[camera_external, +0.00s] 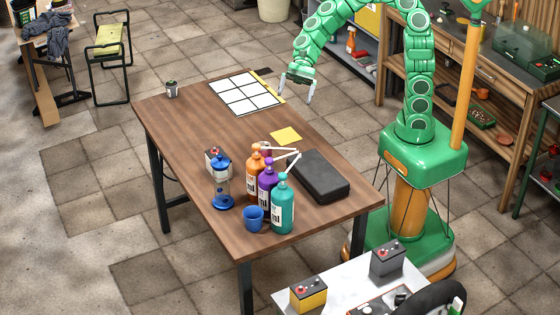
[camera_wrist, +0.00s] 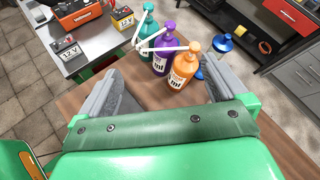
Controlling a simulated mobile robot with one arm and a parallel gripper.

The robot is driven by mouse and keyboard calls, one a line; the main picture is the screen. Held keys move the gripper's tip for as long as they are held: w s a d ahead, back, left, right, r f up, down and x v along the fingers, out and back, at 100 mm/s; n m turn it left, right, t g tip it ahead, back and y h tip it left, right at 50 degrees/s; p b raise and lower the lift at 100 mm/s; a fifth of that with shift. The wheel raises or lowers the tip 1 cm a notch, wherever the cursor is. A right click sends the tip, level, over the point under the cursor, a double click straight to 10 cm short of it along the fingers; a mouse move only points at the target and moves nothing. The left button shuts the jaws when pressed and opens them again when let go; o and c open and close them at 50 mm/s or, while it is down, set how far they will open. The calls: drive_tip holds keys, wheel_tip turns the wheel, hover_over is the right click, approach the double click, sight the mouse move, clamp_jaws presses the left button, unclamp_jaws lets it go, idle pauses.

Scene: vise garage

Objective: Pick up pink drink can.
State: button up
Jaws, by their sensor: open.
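I cannot make out a pink drink can for certain in either view. My gripper (camera_external: 297,88) is open and empty above the right edge of the wooden table (camera_external: 190,130), near the white grid panel. In the wrist view, its two grey fingers (camera_wrist: 165,90) are spread wide with nothing between them. The bottles stand beyond the fingers in that view.
Purple (camera_external: 267,185) and teal (camera_external: 283,208) pump bottles stand by the orange one. The table's far left is mostly clear.

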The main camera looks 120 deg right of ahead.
drive_tip(key=w+d+f+m+t+h, duration=0.25)
drive_tip(key=d+m, duration=0.45)
drive_tip(key=d, duration=0.4)
drive_tip(key=shift+n+t+y, duration=0.25)
drive_tip(key=shift+n, duration=0.05)
drive_tip(key=f, duration=2.6)
drive_tip(key=shift+w, duration=0.35)
drive_tip(key=shift+w+f, duration=0.1)
drive_tip(key=shift+f, duration=0.15)
drive_tip(key=shift+x, duration=3.8)
drive_tip(key=shift+f, duration=0.15)
drive_tip(key=shift+c, duration=0.4)
drive_tip(key=c, duration=0.9)
